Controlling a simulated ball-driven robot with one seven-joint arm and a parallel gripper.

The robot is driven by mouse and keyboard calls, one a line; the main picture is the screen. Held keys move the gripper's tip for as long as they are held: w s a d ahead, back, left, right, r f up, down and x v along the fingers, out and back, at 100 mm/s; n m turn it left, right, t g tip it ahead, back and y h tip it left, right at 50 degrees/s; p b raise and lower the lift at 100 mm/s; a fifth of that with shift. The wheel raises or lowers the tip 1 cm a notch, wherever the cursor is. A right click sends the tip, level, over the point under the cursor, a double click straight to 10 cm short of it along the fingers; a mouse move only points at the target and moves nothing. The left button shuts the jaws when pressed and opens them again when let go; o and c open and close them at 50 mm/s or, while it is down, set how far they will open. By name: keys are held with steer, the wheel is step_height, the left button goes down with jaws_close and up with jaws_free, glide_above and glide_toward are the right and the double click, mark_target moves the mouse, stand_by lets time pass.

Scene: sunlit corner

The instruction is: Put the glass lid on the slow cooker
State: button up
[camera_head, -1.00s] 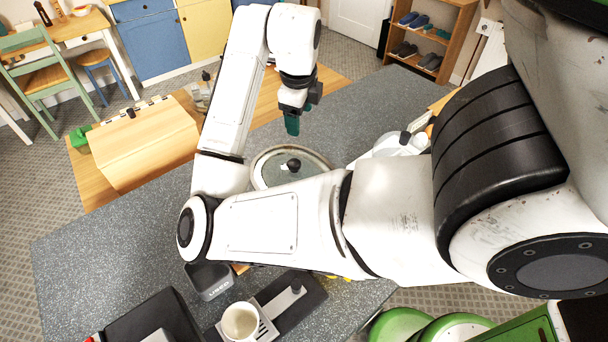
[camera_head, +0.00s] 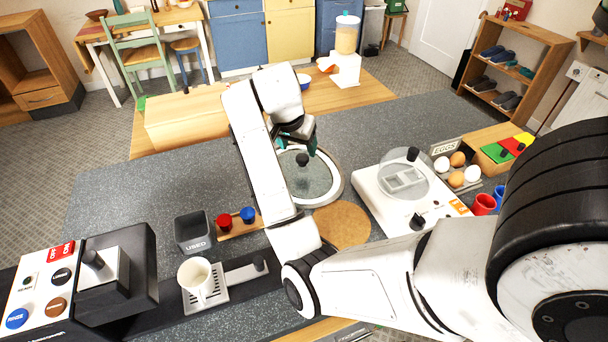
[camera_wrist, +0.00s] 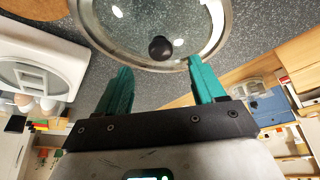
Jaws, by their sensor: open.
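The glass lid (camera_head: 318,181), round and clear with a pale rim and a black knob (camera_head: 303,160), appears to lie flat on the grey counter, whose speckles show through the glass. It also fills the top middle of the wrist view (camera_wrist: 112,22). My gripper (camera_head: 298,136) is at the lid's far side in the head view, its teal fingers apart and empty. In the wrist view the open fingers (camera_wrist: 160,66) point toward the lid's edge; the knob lies beyond the tips, between their lines. My forearm hides the lid's left part. I cannot clearly identify a slow cooker.
A white appliance (camera_head: 372,193) with a clear cover stands right of the lid, beside several eggs (camera_head: 457,159). A round cork mat (camera_head: 342,224) lies in front. The far counter is clear.

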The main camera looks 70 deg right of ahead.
mark_target(302, 157)
steer(key=shift+p+x, duration=0.55)
steer(key=shift+x, duration=2.85)
steer(key=shift+d, duration=0.1)
steer(key=shift+r, duration=0.1)
jaws_close()
